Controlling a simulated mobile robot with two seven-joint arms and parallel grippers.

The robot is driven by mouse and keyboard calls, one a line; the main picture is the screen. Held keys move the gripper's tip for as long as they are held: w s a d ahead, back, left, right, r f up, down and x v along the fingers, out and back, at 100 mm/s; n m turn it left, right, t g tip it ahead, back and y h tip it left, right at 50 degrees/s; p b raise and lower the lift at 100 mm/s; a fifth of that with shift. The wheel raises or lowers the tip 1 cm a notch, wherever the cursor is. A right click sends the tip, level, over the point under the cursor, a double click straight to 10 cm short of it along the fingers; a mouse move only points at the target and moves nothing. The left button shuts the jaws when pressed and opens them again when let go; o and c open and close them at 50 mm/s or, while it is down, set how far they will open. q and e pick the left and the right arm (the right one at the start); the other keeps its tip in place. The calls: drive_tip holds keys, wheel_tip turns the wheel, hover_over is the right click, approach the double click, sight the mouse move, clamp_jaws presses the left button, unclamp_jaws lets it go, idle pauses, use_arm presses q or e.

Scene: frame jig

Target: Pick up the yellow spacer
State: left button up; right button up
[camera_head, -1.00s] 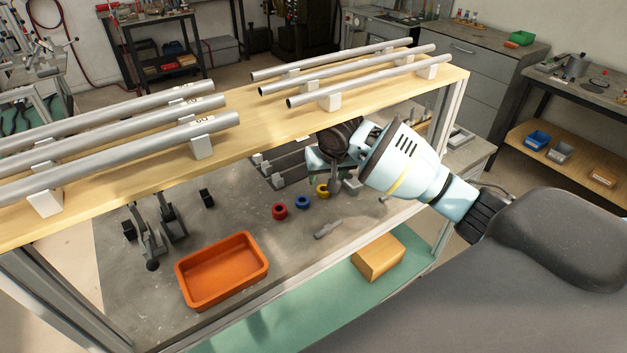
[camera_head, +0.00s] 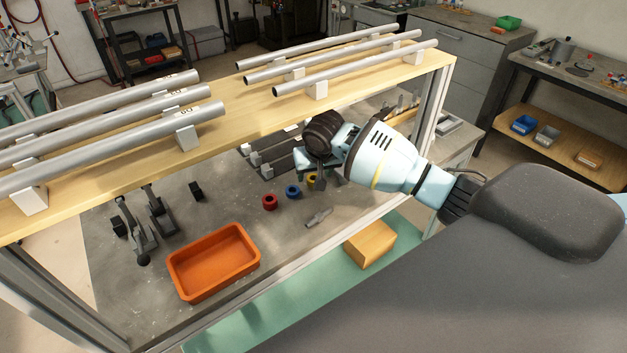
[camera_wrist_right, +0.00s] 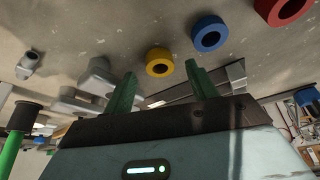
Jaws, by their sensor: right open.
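The yellow spacer (camera_head: 311,181) is a small ring on the grey lower worktop, partly hidden by my right gripper (camera_head: 321,180) in the head view. In the right wrist view the yellow spacer (camera_wrist_right: 159,62) shows whole, beyond the tips and between the two green fingers. My right gripper (camera_wrist_right: 160,74) is open with nothing between its fingers. I cannot tell whether a finger touches the spacer. My left gripper is not in view.
A blue ring (camera_head: 292,191) and a red ring (camera_head: 269,202) lie beside the yellow one. A small grey part (camera_head: 319,217) and an orange tray (camera_head: 213,263) are nearer the front. A wooden shelf (camera_head: 240,108) with metal tubes stands above the worktop.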

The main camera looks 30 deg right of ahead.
drive_tip(key=shift+x, duration=0.9)
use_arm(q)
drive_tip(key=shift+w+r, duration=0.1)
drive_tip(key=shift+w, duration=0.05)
use_arm(e)
drive_tip(key=c, duration=1.1)
drive_tip(key=shift+o, duration=0.2)
